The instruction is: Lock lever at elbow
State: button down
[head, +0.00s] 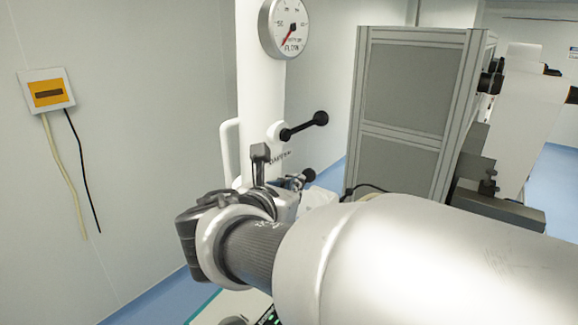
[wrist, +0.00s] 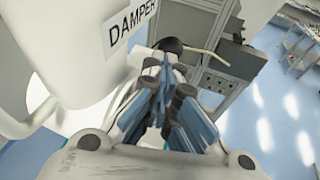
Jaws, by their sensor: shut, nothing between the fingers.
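A white column (head: 262,90) carries a black lever with a ball end (head: 303,127) above a DAMPER label (head: 280,158). A lower dark knob (head: 308,174) sits to the right of the column, beside my gripper (head: 296,183). In the wrist view my gripper (wrist: 166,72) is shut and empty. A black rounded knob (wrist: 170,44) shows just beyond its fingertips, partly hidden by them; I cannot tell whether they touch. The DAMPER label (wrist: 131,22) is to its left. I cannot tell for sure which part is the lock lever.
A round flow gauge (head: 284,28) is high on the column. A grey framed cabinet (head: 408,90) stands to the right, behind my arm. A yellow-fronted wall box (head: 47,92) with hanging cables is at left. Blue floor (wrist: 262,110) shows at right in the wrist view.

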jog(key=shift+w+d+f+b, duration=0.4)
jog(key=shift+w+d, duration=0.15)
jog(key=shift+w, duration=0.1)
jog(key=shift+d+f, duration=0.1)
jog(key=shift+f, duration=0.05)
dwell(0.4)
